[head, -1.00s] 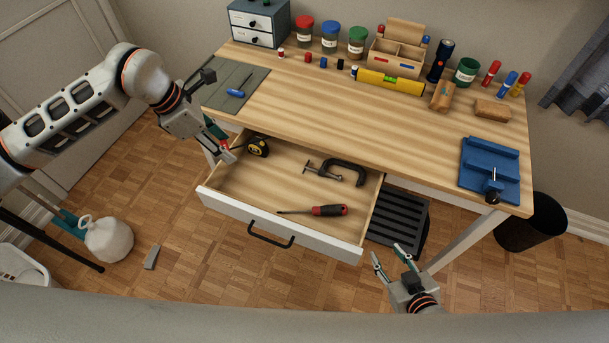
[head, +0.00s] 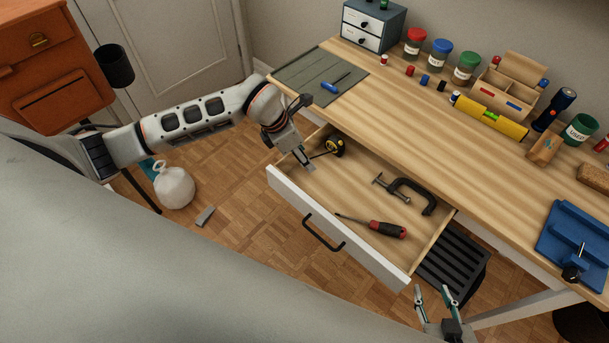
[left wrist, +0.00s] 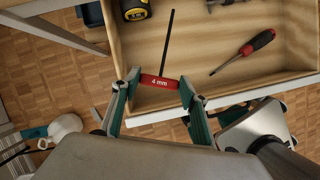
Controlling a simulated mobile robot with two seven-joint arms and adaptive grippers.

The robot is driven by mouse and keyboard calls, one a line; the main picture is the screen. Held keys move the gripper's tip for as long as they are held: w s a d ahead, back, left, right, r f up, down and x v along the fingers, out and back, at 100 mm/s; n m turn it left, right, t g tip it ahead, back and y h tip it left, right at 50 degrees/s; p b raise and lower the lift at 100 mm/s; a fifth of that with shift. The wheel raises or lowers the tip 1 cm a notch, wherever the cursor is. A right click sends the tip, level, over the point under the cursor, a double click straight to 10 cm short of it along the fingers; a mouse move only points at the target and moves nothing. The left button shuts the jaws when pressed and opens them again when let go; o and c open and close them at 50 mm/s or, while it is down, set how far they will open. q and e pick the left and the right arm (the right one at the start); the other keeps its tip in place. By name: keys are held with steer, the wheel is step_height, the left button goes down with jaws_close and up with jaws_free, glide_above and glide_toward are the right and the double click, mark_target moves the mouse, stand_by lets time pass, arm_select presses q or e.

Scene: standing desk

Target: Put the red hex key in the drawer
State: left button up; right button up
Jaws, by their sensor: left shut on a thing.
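The red hex key (left wrist: 160,82) has a red grip marked "4 mm" and a long black shaft. My left gripper (head: 309,166) is shut on its red grip, as the left wrist view shows (left wrist: 158,84). The shaft also shows beside the gripper in the head view (head: 324,154). The open drawer (head: 340,250) has a white front and wooden inside. The gripper and key are over its left end; the height above the floor of the drawer is hard to tell. My right gripper (head: 437,294) is open and empty in front of the drawer's right side.
In the drawer lie a yellow tape measure (head: 334,146), a clamp (head: 408,196) and a red-black screwdriver (head: 372,226). The drawer's front left floor is bare.

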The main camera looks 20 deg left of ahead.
mark_target(307, 181)
arm_select(q)
step_height(307, 181, down, 10)
steer(key=shift+r+b, duration=0.1)
steer(key=shift+b, duration=0.2)
stand_by(0.3)
steer(key=o, duration=0.8)
steer(key=shift+f, duration=0.2)
steer(key=shift+c, duration=0.2)
steer(key=v, duration=1.2)
steer(key=shift+r+p, duration=0.15)
steer(key=shift+p, duration=0.15)
